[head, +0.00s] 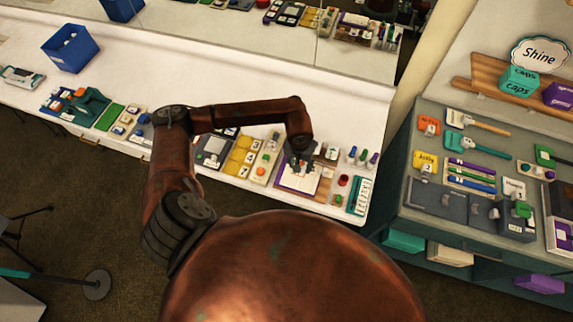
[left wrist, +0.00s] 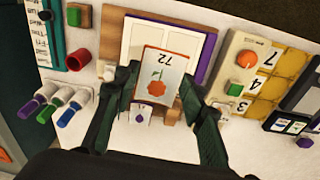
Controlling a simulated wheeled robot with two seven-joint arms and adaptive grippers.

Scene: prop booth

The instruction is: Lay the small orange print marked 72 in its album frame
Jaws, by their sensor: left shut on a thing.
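The small print (left wrist: 160,72) marked 72 has an orange flower on a pale face and a brown-orange edge. In the left wrist view it is between the fingertips of my left gripper (left wrist: 160,84), which is shut on it. Behind it lies the album (left wrist: 197,45), purple-edged with white frame panels. The print overlaps the album in this view; whether it touches cannot be told. In the head view my left gripper (head: 299,162) is over the far part of the album (head: 290,184), hiding some of it. My right gripper is not in view.
A small card with a purple mark (left wrist: 140,116) stands near the fingers. A yellow numbered tray (left wrist: 265,65) lies on one side of the album. A red cylinder (left wrist: 79,59) and several capped markers (left wrist: 48,112) are on the other. A blue bin (head: 70,48) stands far left.

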